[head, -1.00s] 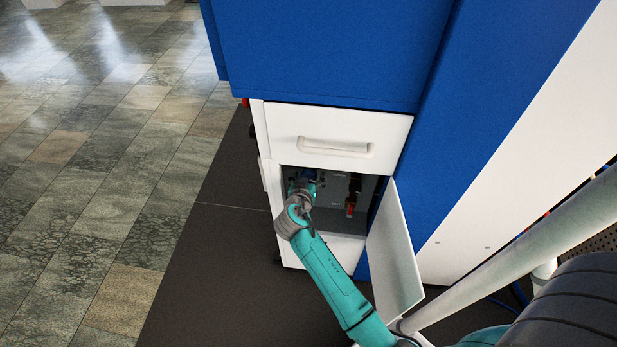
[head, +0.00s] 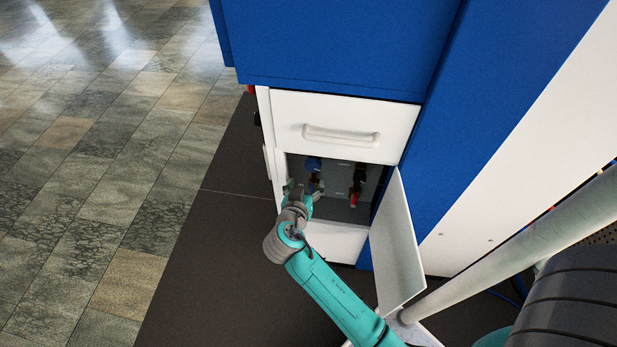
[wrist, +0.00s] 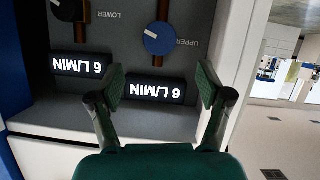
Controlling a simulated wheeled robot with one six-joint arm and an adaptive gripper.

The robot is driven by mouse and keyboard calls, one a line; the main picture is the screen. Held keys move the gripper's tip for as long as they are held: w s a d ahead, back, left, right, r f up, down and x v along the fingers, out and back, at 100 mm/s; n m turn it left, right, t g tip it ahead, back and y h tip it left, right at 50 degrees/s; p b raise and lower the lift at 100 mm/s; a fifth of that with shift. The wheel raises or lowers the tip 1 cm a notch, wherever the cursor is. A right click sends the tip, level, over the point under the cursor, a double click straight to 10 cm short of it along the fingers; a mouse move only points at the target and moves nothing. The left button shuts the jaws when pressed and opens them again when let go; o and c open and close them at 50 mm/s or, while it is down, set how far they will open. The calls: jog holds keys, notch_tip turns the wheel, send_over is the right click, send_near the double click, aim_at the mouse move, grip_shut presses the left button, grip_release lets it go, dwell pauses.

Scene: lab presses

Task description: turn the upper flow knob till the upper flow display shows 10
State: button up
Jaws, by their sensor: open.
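The upper flow knob (wrist: 160,38) is a blue dial with a white mark, in the upper middle of the wrist view, which shows the panel upside down. Beside it is the inverted word UPPER. The upper flow display (wrist: 156,89) shows one digit and L/MIN; inverted, I cannot surely tell 6 from 9. My gripper (wrist: 160,82) is open and empty, its fingers apart on either side of the upper display, with the knob beyond the tips. In the head view my gripper (head: 303,187) is at the cabinet opening, just below the blue knob (head: 313,163).
The lower flow knob (wrist: 66,9) and lower display (wrist: 81,65) lie to the left in the wrist view. The open white door (head: 397,245) stands right of my arm. A closed drawer (head: 345,115) is above the opening. A red part (head: 354,199) is inside.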

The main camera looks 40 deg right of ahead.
jog(key=shift+s+a+r, duration=0.15)
jog(key=shift+s+a, duration=0.1)
jog(key=shift+a, duration=0.1)
